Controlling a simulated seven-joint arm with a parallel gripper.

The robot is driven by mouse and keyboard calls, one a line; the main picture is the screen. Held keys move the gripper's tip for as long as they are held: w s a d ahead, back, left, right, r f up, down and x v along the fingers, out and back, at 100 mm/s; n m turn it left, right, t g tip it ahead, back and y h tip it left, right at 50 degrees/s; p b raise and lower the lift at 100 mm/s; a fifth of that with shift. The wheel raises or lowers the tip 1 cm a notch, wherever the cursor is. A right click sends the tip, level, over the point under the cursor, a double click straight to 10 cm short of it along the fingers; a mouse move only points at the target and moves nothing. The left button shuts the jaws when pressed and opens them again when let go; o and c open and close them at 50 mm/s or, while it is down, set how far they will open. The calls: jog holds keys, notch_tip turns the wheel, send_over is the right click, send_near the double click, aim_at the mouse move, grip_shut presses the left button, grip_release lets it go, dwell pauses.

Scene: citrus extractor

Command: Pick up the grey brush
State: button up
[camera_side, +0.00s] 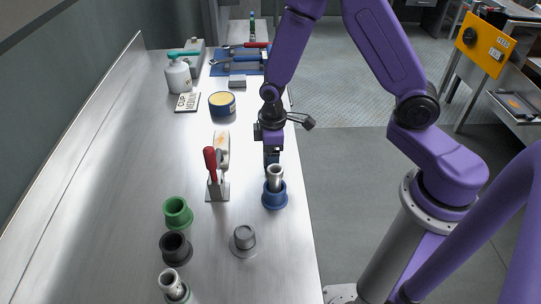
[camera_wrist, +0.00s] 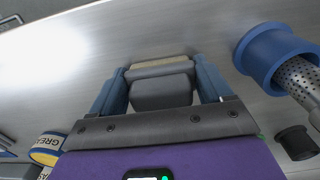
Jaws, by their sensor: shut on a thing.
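The grey brush (camera_wrist: 162,92) is a grey block with a paler band and a tan strip along its far edge. It sits between the two blue fingers of my gripper (camera_wrist: 160,78) in the wrist view, and the fingers are shut on it. In the side view my gripper (camera_side: 271,157) points down over the right part of the bench, just behind a blue flanged cup with a metal strainer. I cannot make out the brush there. Whether it touches the bench is not clear.
The blue cup (camera_side: 274,199) stands close in front of my gripper. A red-handled clamp (camera_side: 212,165) is to the left. Green (camera_side: 177,212), black (camera_side: 175,246) and grey (camera_side: 243,240) parts stand nearer. A yellow-topped tin (camera_side: 222,103) is behind. The left bench is clear.

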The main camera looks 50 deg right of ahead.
jog(key=shift+r, duration=0.1)
jog(key=shift+r, duration=0.5)
notch_tip(320, 180, up, 2)
jog(key=shift+r, duration=0.1)
jog(key=s+d+r, duration=0.2)
jog(key=s+r, duration=0.7)
jog(key=s, duration=0.4)
jog(key=shift+s+d+r, duration=0.3)
jog(key=shift+s, duration=0.1)
